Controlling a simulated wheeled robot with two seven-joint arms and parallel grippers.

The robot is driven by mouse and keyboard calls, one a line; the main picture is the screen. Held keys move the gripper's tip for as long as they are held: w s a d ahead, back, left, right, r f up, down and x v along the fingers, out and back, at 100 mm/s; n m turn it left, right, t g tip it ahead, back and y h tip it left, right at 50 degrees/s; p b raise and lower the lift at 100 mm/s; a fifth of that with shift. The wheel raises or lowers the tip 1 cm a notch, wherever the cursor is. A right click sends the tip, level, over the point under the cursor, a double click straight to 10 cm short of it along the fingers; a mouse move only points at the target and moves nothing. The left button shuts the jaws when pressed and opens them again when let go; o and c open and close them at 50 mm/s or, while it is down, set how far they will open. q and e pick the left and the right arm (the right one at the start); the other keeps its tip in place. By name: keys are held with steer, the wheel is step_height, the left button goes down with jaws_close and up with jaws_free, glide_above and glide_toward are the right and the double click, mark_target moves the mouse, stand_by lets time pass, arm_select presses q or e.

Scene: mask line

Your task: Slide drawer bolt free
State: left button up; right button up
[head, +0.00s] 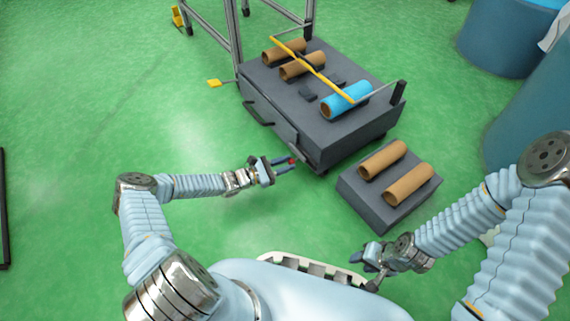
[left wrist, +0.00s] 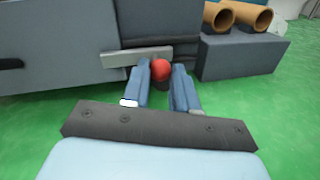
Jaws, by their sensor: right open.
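The bolt shows a red round knob (left wrist: 160,70) below a pale metal plate (left wrist: 136,57) at the corner of the grey cabinet (left wrist: 60,45). In the head view the cabinet (head: 285,95) has a drawer front with a dark handle (head: 258,112). My left gripper (head: 289,162) is at the cabinet's near lower corner. In the left wrist view its two fingers (left wrist: 162,82) stand either side of the red knob; whether both touch it is unclear. The bolt's shaft is mostly hidden. My right gripper (head: 364,262) is open and empty, low and close to my body.
A blue roll (head: 350,96) and brown tubes (head: 302,66) lie on the cabinet under a yellow bar (head: 318,75). A low grey block (head: 400,210) with two brown tubes stands at right. Blue barrels (head: 505,40) stand at far right.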

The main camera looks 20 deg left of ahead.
arm_select(q)
jaws_close()
steer(key=s+d+p, duration=0.3)
steer(key=shift+d, duration=0.3)
steer(key=o, duration=0.6)
jaws_free()
steer(key=shift+w, duration=0.1)
steer(key=p+v, duration=0.1)
steer(key=v, duration=1.3)
